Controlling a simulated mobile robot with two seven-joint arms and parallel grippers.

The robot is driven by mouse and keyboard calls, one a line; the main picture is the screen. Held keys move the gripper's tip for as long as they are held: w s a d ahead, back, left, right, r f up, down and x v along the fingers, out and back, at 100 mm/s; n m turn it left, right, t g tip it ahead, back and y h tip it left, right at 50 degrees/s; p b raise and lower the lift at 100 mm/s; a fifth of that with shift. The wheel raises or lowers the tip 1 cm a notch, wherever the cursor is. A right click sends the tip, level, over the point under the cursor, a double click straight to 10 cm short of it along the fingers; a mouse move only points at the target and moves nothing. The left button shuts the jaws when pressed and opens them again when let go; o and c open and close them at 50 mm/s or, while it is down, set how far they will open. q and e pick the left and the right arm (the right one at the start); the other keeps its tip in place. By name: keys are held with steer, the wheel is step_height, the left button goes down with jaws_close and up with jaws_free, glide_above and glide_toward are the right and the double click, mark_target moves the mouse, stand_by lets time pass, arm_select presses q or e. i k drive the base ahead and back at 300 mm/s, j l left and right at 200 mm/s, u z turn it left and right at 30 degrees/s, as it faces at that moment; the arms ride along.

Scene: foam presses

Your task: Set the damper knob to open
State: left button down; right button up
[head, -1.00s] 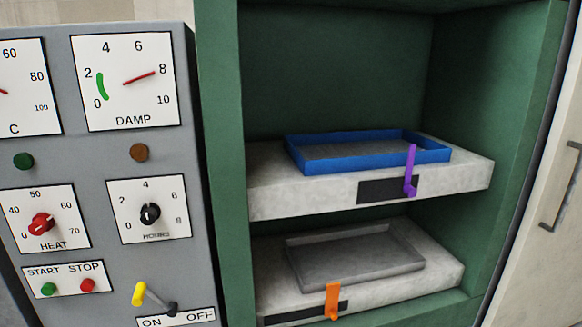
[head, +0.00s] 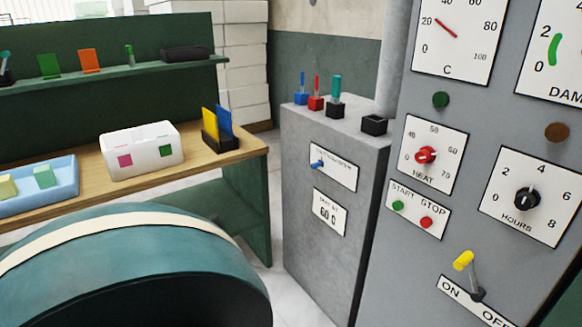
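A small blue knob (head: 318,164) sits at the left of a white plate (head: 333,167) on the front of a grey cabinet (head: 310,225). The plate's lettering is too small to read, so I cannot tell for certain that this is the damper knob or which way it is set. The DAMP gauge (head: 570,65) is cut off by the right edge; its green arc shows but its needle does not. Neither of my grippers is in view.
The control panel at right has a red HEAT knob (head: 425,155), a black HOURS knob (head: 527,199) and a yellow-tipped ON/OFF lever (head: 463,261). Small coloured tools (head: 316,95) stand on the cabinet. A wooden bench (head: 80,178) at left holds a white box (head: 141,148).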

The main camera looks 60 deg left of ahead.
mark_target(320, 164)
steer(key=u, duration=1.5)
